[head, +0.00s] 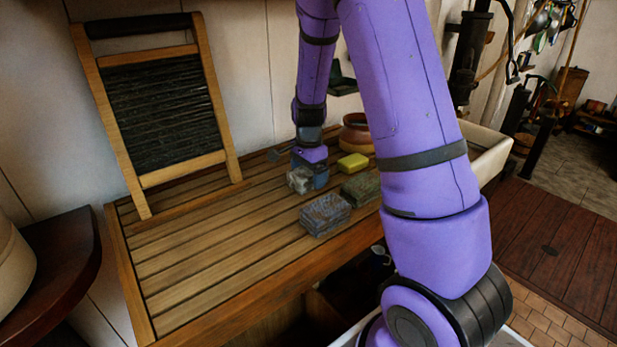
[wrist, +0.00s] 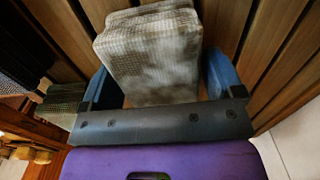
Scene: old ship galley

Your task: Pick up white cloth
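The white cloth (head: 299,181) is a small folded, grey-stained stack on the slatted wooden counter in the head view. In the wrist view the cloth (wrist: 152,55) shows a woven check pattern. My gripper (head: 312,176) points down at it, and its blue fingers stand wide apart. In the wrist view my gripper (wrist: 160,72) has one finger on each side of the cloth. The right finger is very close to the cloth's edge; I cannot tell if it touches.
A grey-blue folded cloth (head: 326,214), a dark green folded cloth (head: 361,188) and a yellow sponge (head: 353,163) lie to the right. A brown pot (head: 356,135) stands behind them. A washboard (head: 158,110) leans on the wall. The counter's left part (head: 200,262) is clear.

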